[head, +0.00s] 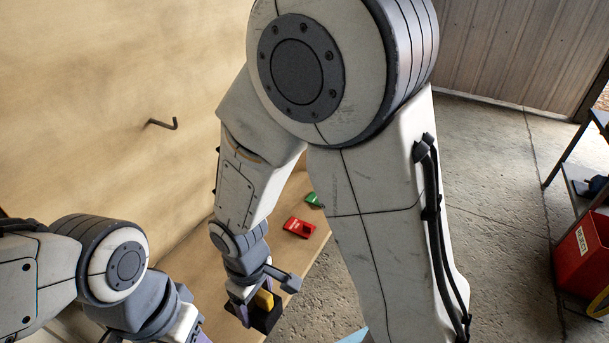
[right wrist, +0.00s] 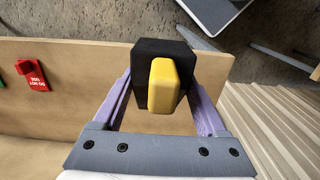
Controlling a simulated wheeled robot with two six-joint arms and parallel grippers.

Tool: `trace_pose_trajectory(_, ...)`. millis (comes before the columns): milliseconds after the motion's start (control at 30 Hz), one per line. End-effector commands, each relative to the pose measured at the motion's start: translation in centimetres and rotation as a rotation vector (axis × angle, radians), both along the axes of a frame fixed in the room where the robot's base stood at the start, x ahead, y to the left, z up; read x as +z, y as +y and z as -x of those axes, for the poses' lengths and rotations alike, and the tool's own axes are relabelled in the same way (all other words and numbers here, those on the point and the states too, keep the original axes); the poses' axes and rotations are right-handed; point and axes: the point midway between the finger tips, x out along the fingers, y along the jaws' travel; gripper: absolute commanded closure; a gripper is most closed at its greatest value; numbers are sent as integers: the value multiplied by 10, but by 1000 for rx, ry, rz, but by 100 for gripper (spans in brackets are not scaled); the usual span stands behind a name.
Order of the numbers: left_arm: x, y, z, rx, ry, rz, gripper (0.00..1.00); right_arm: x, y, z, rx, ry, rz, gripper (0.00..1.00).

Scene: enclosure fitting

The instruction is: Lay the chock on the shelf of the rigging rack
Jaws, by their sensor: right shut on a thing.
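The chock, a black block with a yellow piece on it (head: 266,317), is at the bottom centre of the head view. It fills the space between the purple fingers of my right gripper (head: 256,302). In the right wrist view the black block (right wrist: 150,55) sits between both fingertips (right wrist: 160,82), with its yellow part facing the camera. My right gripper is shut on it. My left gripper (head: 188,328) is at the bottom left, mostly cut off by the frame edge, so its jaws cannot be read. A dark metal rack (head: 566,152), perhaps the rigging rack, stands at the far right, partly cut off.
A black hook (head: 163,124) projects from the wooden wall. A red bin (head: 572,262) stands at the right edge.

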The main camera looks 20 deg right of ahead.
Motion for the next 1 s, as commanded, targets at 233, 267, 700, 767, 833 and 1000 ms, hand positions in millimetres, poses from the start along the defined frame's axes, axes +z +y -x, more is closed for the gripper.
trace_pose_trajectory(233, 1, 0, 0, 0, 0, 0, 50, -2, 3, -4, 2, 0, 0, 100)
trace_pose_trajectory(267, 2, 0, 0, 0, 0, 0, 50, -4, 4, -7, 2, 1, 1, 100)
trace_pose_trajectory(700, 19, 0, 0, 0, 0, 0, 50, -54, 42, -82, 0, 1, 1, 100)
trace_pose_trajectory(767, 21, 0, 0, 1, 0, 0, 50, -59, 46, -91, -1, 0, 0, 100)
trace_pose_trajectory(833, 23, 0, 0, 1, 0, 0, 50, -64, 50, -98, -1, 0, 0, 100)
trace_pose_trajectory(1000, 25, 0, 0, 1, 0, 0, 50, -73, 53, -104, -1, 0, 0, 100)
